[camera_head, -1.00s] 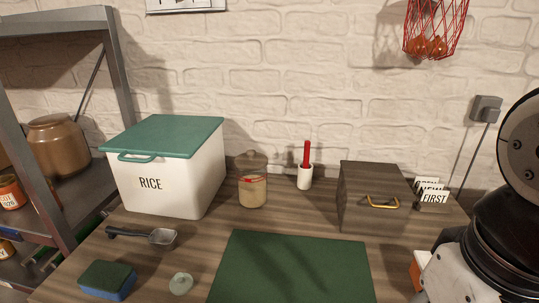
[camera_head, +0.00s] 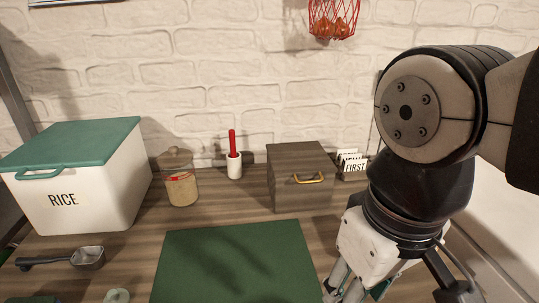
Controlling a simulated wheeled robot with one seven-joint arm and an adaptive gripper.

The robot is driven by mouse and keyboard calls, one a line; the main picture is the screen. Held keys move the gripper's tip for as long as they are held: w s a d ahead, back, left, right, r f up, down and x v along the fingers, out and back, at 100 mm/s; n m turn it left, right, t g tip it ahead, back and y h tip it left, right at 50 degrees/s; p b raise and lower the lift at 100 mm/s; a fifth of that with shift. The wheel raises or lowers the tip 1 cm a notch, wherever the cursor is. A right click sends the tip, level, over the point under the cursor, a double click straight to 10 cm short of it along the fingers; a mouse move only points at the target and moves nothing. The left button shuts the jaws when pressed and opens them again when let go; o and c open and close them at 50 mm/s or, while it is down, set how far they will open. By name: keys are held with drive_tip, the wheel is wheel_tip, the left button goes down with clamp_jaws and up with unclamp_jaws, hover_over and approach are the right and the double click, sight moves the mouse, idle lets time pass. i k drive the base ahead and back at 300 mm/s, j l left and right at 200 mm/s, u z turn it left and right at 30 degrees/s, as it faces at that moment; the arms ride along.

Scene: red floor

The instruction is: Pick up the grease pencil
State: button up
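A red stick (camera_head: 232,143) that looks like the grease pencil stands upright in a small white cup (camera_head: 234,166) at the back of the wooden table, against the brick wall. The jar stands to its left and the brown box to its right. My gripper (camera_head: 352,296) shows only in part at the bottom, right of the green mat. Its fingertips are cut off by the frame edge, so its opening does not show. It is well apart from the red stick, nearer to me and to the right.
A white RICE bin (camera_head: 95,195) with a green lid stands at left. A lidded jar (camera_head: 181,188) and a brown box (camera_head: 285,190) with a yellow handle flank the cup. Label cards (camera_head: 354,166) stand right of the box. A metal scoop (camera_head: 88,258) lies front left. The green mat (camera_head: 232,262) is clear.

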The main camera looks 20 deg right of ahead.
sight(231, 133)
drive_tip(key=j+z, duration=0.7)
drive_tip(key=j, duration=0.15)
drive_tip(key=k+j+z, duration=0.15)
drive_tip(key=j+z, duration=0.2)
drive_tip(key=j, duration=0.1)
